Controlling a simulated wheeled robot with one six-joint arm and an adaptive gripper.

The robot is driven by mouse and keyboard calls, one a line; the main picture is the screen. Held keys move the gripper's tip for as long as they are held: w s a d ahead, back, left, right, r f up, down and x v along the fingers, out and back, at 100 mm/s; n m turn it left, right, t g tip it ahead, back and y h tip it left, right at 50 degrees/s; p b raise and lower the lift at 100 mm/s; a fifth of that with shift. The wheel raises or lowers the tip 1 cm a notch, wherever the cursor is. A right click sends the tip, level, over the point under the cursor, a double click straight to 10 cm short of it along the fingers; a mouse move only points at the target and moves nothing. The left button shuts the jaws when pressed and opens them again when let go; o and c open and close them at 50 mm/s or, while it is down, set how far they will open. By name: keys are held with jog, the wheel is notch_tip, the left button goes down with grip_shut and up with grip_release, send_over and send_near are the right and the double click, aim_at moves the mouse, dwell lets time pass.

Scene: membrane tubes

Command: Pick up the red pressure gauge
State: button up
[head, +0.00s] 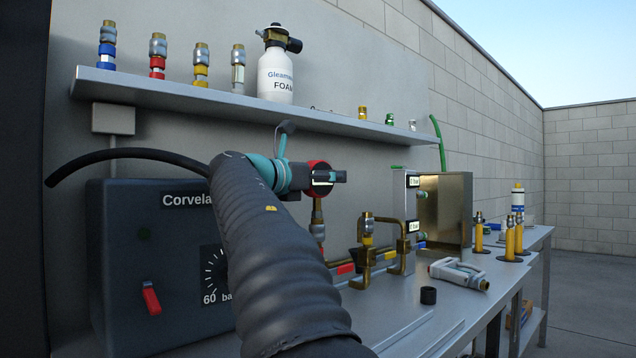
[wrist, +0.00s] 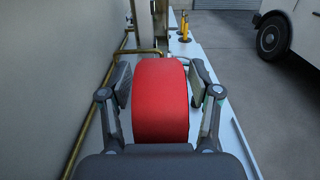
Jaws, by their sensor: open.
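The red pressure gauge (head: 316,164) sits on top of a brass fitting (head: 318,215) above the bench in the head view. My gripper (head: 335,178) is at the gauge and hides part of it. In the wrist view, the red body of the gauge (wrist: 161,98) fills the space between the two fingers of my open gripper (wrist: 160,80). One finger is on each side of it, with a narrow gap showing. The gauge's dial face cannot be seen.
A shelf (head: 250,108) with couplings and a white foam bottle (head: 275,75) runs along the wall above. A dark Corvela box (head: 125,250) stands at left. Brass pipework (head: 365,250), a white tool (head: 460,274) and a black cap (head: 428,295) are on the bench (head: 400,315).

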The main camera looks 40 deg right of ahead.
grip_shut()
jog(key=shift+r, duration=0.2)
